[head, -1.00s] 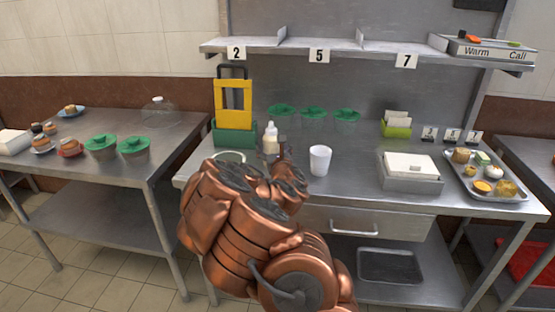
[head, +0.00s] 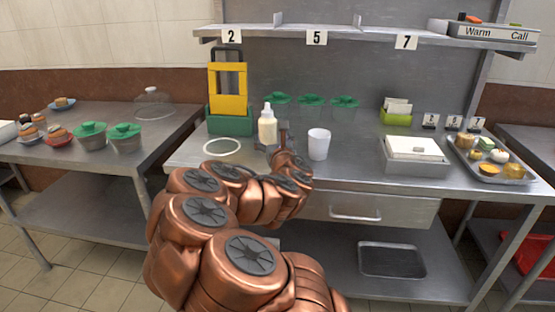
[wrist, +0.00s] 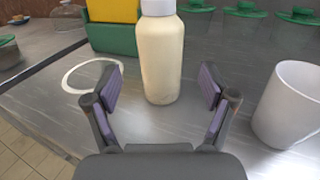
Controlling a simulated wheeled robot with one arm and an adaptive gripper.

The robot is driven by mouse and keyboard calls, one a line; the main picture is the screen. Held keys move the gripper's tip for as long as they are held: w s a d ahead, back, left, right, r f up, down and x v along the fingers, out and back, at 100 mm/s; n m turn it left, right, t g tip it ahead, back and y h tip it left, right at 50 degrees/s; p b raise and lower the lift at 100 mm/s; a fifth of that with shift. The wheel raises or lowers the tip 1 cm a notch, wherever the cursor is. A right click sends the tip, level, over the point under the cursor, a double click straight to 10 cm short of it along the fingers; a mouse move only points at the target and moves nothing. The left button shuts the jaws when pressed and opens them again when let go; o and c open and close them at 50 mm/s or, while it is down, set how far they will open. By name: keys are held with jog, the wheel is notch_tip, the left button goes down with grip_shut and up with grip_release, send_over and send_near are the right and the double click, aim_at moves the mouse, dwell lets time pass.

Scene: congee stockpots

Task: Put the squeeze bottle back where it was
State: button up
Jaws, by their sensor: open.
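The squeeze bottle (head: 267,127) is cream-coloured with a white top and stands upright on the steel counter. In the wrist view the bottle (wrist: 161,60) is straight ahead, between and just beyond the fingertips. My gripper (wrist: 162,88) is open and empty, with a finger on either side of the bottle's line and clear space to each. In the head view my gripper (head: 277,147) is partly hidden by my arm. A white ring (head: 222,146) is marked on the counter left of the bottle; it is empty and also shows in the wrist view (wrist: 70,84).
A white cup (head: 319,144) stands close to the right of the bottle. A green and yellow holder (head: 230,122) is behind left. Several green-lidded containers (head: 311,101) line the back. A white box (head: 414,150) and a food tray (head: 487,168) are at right.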

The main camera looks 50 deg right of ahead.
jog(key=shift+f+b+v, duration=0.2)
jog(key=shift+b+v, duration=2.05)
jog(key=shift+b, duration=0.95)
jog(key=shift+b+v, duration=0.85)
jog(key=shift+b, duration=0.1)
jog(key=shift+r, duration=0.15)
jog(key=shift+r, duration=0.1)
